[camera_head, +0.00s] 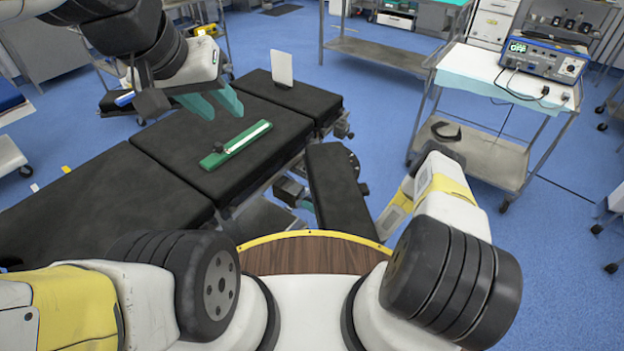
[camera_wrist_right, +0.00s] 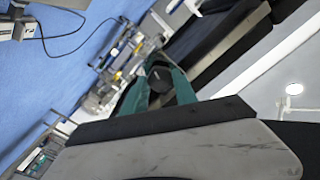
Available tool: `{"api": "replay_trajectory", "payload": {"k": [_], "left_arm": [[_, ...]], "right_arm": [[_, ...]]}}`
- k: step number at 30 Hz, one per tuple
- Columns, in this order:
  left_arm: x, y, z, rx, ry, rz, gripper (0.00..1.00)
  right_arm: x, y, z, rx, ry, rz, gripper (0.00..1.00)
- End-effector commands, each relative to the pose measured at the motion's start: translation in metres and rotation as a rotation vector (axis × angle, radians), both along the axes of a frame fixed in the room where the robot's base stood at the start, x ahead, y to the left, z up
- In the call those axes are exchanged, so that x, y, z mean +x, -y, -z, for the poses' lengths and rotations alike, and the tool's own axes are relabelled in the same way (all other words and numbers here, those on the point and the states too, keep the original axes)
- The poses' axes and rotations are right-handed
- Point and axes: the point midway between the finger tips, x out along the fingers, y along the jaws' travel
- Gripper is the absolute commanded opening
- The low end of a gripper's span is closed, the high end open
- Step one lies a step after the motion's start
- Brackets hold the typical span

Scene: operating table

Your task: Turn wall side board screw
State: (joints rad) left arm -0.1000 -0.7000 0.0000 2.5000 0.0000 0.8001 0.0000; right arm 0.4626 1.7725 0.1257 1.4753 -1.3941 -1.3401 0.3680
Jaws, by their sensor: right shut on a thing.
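A narrow black padded board (camera_head: 335,185), which may be the side board, sits low beside the operating table (camera_head: 90,195). A small dark knob (camera_head: 363,188) shows at its right edge. In the right wrist view, the teal fingers of my right gripper (camera_wrist_right: 158,80) close on a round black knob (camera_wrist_right: 159,70), seemingly the screw.
A green bar with a white strip (camera_head: 240,143) lies on the table's black pad. A white upright panel (camera_head: 282,68) stands at the table's far end. A trolley with a blue device (camera_head: 540,58) stands at right. Blue floor is open between table and trolley.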

Motion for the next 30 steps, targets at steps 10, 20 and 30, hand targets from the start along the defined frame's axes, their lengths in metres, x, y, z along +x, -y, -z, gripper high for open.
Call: {"api": "replay_trajectory", "payload": {"k": [10, 20, 30], "left_arm": [[0.000, 0.000, 0.000, 0.000, 0.000, 0.000, 0.36], [0.000, 0.000, 0.000, 0.000, 0.000, 0.000, 0.36], [0.000, 0.000, 0.000, 0.000, 0.000, 0.000, 0.36]], "right_arm": [[-0.001, 0.001, 0.002, -0.003, -0.003, 0.001, 0.56], [-0.001, 0.002, 0.001, -0.002, -0.001, 0.001, 0.56], [-0.031, 0.044, 0.001, -0.001, -0.003, 0.003, 0.56]]}}
